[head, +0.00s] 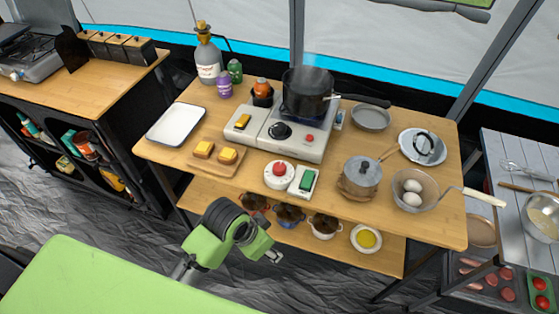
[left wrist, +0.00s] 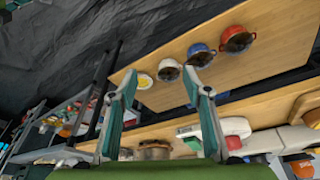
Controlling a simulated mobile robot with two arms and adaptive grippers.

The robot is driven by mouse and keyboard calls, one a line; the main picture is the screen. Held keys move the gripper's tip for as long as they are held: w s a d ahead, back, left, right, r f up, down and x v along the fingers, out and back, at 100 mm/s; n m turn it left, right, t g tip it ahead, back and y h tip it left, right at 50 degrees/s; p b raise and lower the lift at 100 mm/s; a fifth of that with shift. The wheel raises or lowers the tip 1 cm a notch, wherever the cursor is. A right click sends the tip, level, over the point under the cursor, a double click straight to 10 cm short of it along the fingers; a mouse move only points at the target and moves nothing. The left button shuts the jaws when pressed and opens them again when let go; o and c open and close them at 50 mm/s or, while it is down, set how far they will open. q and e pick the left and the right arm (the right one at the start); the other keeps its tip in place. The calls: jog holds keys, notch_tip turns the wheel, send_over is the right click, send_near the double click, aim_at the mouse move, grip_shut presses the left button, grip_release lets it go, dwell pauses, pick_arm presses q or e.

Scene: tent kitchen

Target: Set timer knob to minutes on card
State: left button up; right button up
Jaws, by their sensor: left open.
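The timer (head: 271,183) is a round white dial with a red knob (head: 279,169) on top, near the table's front edge. Just right of it lies a small white-framed piece with a green face (head: 307,180); I cannot tell whether this is the card, and no number is readable. My left gripper (head: 275,256) is open and empty, in front of and below the tabletop edge, apart from the timer. In the left wrist view its two fingers (left wrist: 160,80) are spread, with a white and red item (left wrist: 236,126) beyond them at lower right. My right gripper is not in view.
A stove (head: 298,143) with a steaming black pot (head: 307,86) stands behind the timer. A bread board (head: 214,165) is to its left, and a lidded saucepan (head: 361,173) to its right. Several bowls, including a blue one (head: 289,215), sit on the lower shelf near my gripper.

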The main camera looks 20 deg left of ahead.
pick_arm(q)
jog(key=w+d+r+m+g, duration=0.1)
jog(key=w+r+m, duration=0.2)
jog(key=w, duration=0.2)
jog(key=w+d+r+m, duration=0.2)
jog(key=w+r+m, duration=0.15)
jog(key=w, duration=0.25)
jog(key=m+g+y, duration=0.1)
jog(key=m+y, duration=0.1)
jog(key=m, duration=0.2)
send_near(279, 167)
jog(key=shift+n, duration=0.25)
jog(key=f, duration=0.3)
jog(key=f+p, duration=0.1)
jog(key=f, duration=0.2)
jog(key=w+f+p, duration=0.1)
jog(key=f, duration=0.2)
jog(key=c, duration=1.1)
